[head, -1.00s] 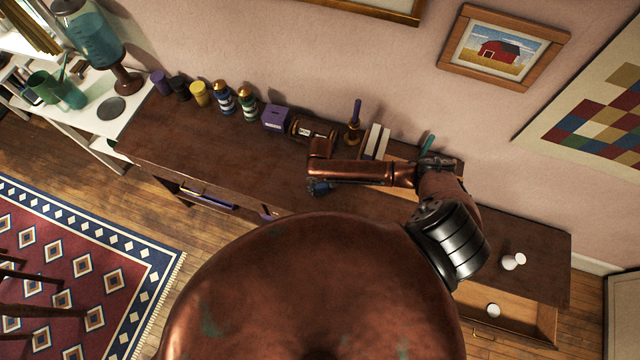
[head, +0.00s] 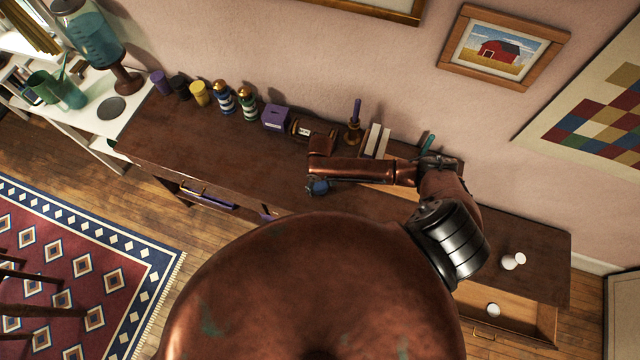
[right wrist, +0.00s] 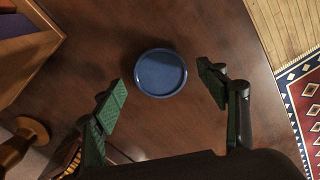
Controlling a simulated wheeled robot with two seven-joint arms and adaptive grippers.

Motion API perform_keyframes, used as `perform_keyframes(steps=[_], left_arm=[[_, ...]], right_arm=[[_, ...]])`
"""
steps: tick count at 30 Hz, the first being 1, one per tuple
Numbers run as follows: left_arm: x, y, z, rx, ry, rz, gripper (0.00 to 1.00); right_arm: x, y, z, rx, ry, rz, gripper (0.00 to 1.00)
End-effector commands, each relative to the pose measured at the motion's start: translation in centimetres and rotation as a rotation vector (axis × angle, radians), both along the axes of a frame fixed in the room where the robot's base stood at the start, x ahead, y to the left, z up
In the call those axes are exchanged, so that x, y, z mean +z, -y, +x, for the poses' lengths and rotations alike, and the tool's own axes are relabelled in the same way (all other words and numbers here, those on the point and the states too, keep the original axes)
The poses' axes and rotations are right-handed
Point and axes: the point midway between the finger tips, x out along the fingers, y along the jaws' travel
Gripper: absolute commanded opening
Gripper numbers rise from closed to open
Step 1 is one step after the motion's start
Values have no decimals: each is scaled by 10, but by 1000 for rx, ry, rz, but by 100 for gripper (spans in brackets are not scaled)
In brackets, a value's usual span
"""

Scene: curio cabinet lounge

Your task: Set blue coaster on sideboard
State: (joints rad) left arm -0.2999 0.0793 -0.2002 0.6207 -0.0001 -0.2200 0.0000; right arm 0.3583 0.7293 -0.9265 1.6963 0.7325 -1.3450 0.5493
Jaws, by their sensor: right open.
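The blue coaster (right wrist: 160,73) is a round, shallow-rimmed disc that appears to lie flat on the brown wooden sideboard (right wrist: 90,35). In the head view the coaster (head: 318,187) shows just below my right forearm, near the front edge of the sideboard (head: 180,137). My right gripper (right wrist: 164,86) is open above the coaster, its green-padded fingers on either side and apart from it. In the head view my right arm mostly hides this gripper. My left gripper is not in view.
A purple box (head: 275,118), a candlestick (head: 353,130), white books (head: 376,141) and several jars stand along the sideboard's back. White round items (head: 513,261) lie at the right end, above an open drawer (head: 510,318). The left front top is clear.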

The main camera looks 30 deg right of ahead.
Motion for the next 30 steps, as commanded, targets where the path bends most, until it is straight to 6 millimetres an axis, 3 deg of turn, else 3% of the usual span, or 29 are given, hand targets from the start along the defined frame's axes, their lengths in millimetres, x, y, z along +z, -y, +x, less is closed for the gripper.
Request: perform_keyframes(steps=[9,15,21,30], left_arm=[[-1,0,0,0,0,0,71],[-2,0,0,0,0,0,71],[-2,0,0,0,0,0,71],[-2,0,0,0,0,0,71]], right_arm=[[66,0,1,1,3,0,67],[97,0,1,1,2,0,67],[108,0,0,1,0,0,67],[109,0,0,0,0,0,67]])
